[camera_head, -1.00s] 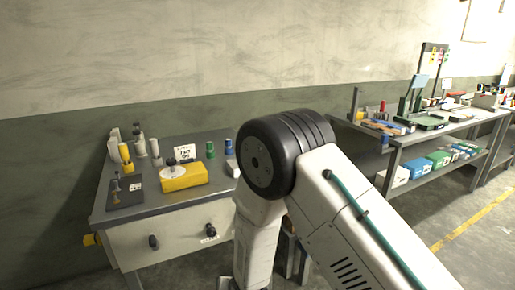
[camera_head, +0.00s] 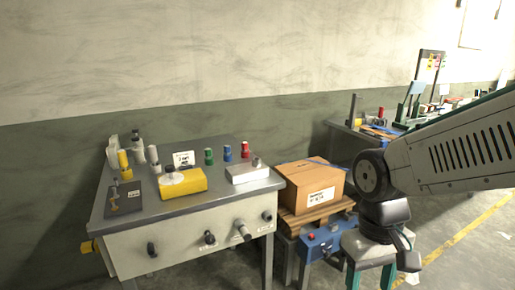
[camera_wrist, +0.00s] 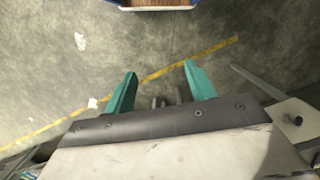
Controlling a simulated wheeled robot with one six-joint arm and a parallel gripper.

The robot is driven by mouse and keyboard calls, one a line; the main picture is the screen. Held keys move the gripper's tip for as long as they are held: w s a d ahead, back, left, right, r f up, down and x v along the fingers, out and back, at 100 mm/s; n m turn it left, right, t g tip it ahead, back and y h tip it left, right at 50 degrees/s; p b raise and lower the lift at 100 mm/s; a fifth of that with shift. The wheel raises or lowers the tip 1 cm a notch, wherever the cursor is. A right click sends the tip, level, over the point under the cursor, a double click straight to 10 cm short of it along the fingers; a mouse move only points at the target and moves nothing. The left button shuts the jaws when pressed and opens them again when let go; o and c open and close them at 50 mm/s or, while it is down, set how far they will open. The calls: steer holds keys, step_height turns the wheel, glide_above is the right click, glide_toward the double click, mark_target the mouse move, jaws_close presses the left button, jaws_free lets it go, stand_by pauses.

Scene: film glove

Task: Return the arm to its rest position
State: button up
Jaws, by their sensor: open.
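My arm reaches in from the right of the head view, with its elbow and wrist links in front of the far bench. My gripper (camera_head: 370,276) hangs below the wrist at the bottom edge of the head view, its teal fingers pointing down and partly cut off. In the wrist view my gripper (camera_wrist: 158,88) shows two teal fingers spread wide apart with nothing between them. Bare concrete floor (camera_wrist: 190,40) with a yellow line lies beyond the fingertips.
A grey workbench (camera_head: 230,197) with a yellow block (camera_head: 185,184) and small bottles stands at left. A cardboard box (camera_head: 312,186) sits on a wooden pallet beside it, above a blue case (camera_head: 322,240). A second bench (camera_head: 345,128) stands behind my arm. Open floor (camera_head: 465,225) lies at right.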

steer(key=s+d+r+m+t, duration=0.2)
steer(key=s+d+r+t, duration=0.1)
steer(key=s+d+r, duration=0.3)
steer(key=shift+s+d+r, duration=0.35)
steer(key=shift+s+r, duration=0.4)
steer(key=shift+r, duration=0.3)
